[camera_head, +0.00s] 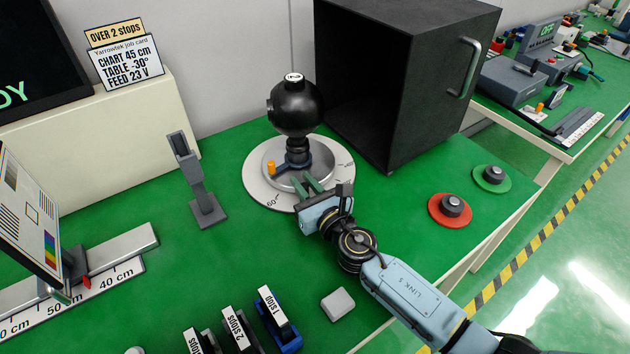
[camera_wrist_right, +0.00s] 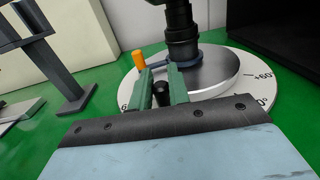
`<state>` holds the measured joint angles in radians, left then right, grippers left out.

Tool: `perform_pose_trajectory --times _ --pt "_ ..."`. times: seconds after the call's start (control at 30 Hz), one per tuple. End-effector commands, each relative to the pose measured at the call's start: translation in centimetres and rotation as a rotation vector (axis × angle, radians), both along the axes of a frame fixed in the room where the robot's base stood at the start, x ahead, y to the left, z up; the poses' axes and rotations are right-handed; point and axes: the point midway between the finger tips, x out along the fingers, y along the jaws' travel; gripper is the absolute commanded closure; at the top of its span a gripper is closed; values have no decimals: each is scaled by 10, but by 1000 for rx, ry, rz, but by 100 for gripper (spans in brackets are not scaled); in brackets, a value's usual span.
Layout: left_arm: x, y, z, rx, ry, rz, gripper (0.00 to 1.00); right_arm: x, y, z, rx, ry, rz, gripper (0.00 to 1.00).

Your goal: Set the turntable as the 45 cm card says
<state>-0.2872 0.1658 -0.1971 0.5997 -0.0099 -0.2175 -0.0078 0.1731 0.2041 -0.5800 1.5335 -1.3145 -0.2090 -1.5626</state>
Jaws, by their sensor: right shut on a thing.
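The turntable (camera_head: 258,185) is a white dial with degree marks under a silver disc (camera_head: 280,176). A round black camera (camera_head: 295,106) stands on it in a blue clamp, with an orange peg (camera_head: 271,168) at the left. My right gripper (camera_head: 315,184) reaches the turntable's near edge, its green fingers shut around a small dark knob (camera_wrist_right: 161,97), seen in the right wrist view. The fingers hide part of the dial, and I cannot read its setting. The job card (camera_head: 126,65) reads chart 45 cm, table -30°, feed 23 V. My left gripper is out of view.
A black open-fronted box (camera_head: 400,70) stands behind the turntable. A grey post (camera_head: 196,180) is at its left; red (camera_head: 436,212) and green (camera_head: 491,181) knobs are at right. Labelled stop holders (camera_head: 272,315) lie in front.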

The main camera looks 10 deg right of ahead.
Motion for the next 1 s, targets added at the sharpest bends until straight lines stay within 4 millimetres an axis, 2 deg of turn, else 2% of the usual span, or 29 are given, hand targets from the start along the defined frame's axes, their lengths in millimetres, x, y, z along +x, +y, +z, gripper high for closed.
perform_pose_trajectory --times 0.3,0.9,0.93,1.0 --pt "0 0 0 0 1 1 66 0 10 -1 0 2 4 100" --pt "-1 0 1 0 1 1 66 0 11 -1 0 2 3 100" --pt "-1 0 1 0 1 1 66 0 11 -1 0 2 3 80" --pt "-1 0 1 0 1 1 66 0 11 -1 0 2 3 70"
